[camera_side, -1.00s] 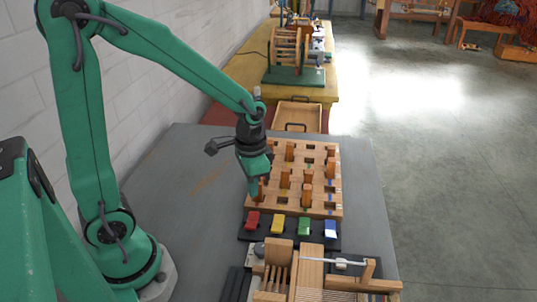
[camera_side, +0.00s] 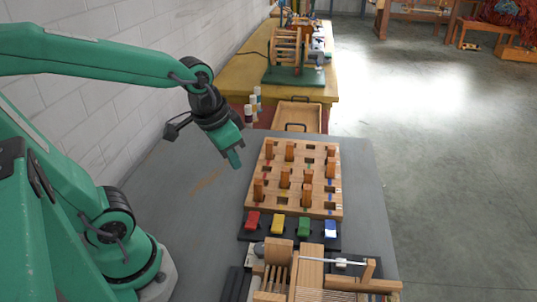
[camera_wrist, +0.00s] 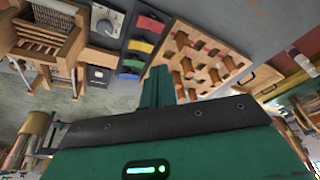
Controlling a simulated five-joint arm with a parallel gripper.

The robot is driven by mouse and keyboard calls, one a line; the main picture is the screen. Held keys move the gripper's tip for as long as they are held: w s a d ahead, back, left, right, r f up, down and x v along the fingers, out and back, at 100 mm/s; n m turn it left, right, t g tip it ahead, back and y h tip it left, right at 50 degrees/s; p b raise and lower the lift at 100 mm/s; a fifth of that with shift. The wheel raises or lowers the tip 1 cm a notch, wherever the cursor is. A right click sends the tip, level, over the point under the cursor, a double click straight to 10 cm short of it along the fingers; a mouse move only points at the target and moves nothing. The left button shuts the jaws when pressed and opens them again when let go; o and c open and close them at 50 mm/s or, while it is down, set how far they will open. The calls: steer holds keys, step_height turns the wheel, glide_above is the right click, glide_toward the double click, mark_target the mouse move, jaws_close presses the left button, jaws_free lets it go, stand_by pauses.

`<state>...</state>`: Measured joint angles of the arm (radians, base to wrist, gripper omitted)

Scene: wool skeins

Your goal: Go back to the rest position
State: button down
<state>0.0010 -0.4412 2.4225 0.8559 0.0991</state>
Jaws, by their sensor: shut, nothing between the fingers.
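My gripper (camera_side: 237,160) is shut and empty. It hangs in the air above the grey table (camera_side: 185,200), left of the wooden peg board (camera_side: 311,207) and apart from it. In the wrist view its closed green fingers (camera_wrist: 157,86) point towards the peg board (camera_wrist: 234,61). Several wooden pegs stand upright in the board, and other holes are open.
A black strip with red, yellow, green and blue blocks (camera_side: 277,224) lies in front of the board. A wooden loom (camera_side: 310,270) stands at the front. A wooden tray (camera_side: 298,112) and several small spools (camera_side: 253,103) are behind. The table's left part is clear.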

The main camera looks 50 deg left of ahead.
steer(key=shift+s+r+n+t, duration=0.6)
steer(key=shift+s+r+t, duration=0.5)
steer(key=shift+s+r, duration=0.95)
